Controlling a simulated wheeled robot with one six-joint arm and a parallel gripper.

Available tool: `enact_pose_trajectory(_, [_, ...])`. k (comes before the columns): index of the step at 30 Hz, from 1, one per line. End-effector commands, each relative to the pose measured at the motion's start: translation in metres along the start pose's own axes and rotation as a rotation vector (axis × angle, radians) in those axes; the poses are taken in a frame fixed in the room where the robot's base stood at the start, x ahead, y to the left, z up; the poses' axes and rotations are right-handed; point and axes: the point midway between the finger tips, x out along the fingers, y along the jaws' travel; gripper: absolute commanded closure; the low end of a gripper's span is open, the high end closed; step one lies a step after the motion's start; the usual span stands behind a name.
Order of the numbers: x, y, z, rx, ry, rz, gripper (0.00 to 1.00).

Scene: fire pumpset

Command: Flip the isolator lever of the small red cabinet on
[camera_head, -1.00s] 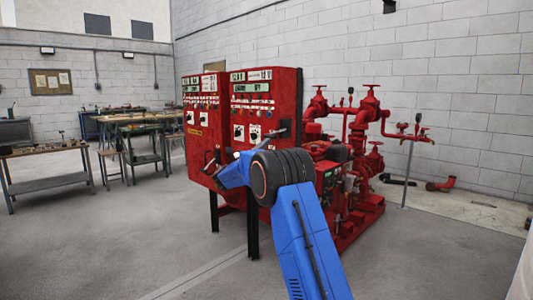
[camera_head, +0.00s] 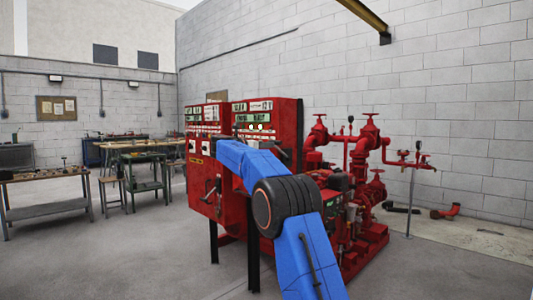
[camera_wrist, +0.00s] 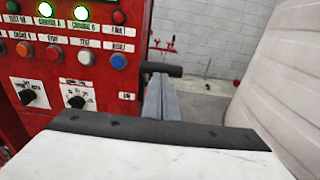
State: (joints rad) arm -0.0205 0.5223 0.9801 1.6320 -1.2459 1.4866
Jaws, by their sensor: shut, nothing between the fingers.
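Two red cabinets stand side by side on dark legs in the head view: a left one (camera_head: 202,176) and a right one (camera_head: 288,119). I cannot tell for certain which is the small one. A dark lever (camera_head: 210,193) shows low on the left cabinet's front; its setting is unclear. My blue arm hides much of the right cabinet's lower front. My gripper (camera_wrist: 162,82) is shut and empty in the wrist view, just right of a red panel (camera_wrist: 100,100) with lit green lamps and black rotary switches. A dark crosspiece shows at its end.
Red pump pipework (camera_head: 365,150) stands right of the cabinets, close to my arm. Workbenches (camera_head: 45,190) stand at the left. A grey block wall (camera_head: 460,90) runs behind. The floor (camera_head: 120,260) at front left is clear.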

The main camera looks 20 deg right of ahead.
Motion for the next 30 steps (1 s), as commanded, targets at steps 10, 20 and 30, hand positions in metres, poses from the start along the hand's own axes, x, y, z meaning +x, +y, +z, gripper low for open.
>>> enact_pose_trajectory(10, [0.007,0.000,0.013,0.000,0.000,0.000,1.00])
enact_pose_trajectory(20, [0.007,0.000,0.015,0.000,-0.001,-0.001,1.00])
enact_pose_trajectory(30, [0.009,0.001,0.009,-0.001,-0.001,-0.002,1.00])
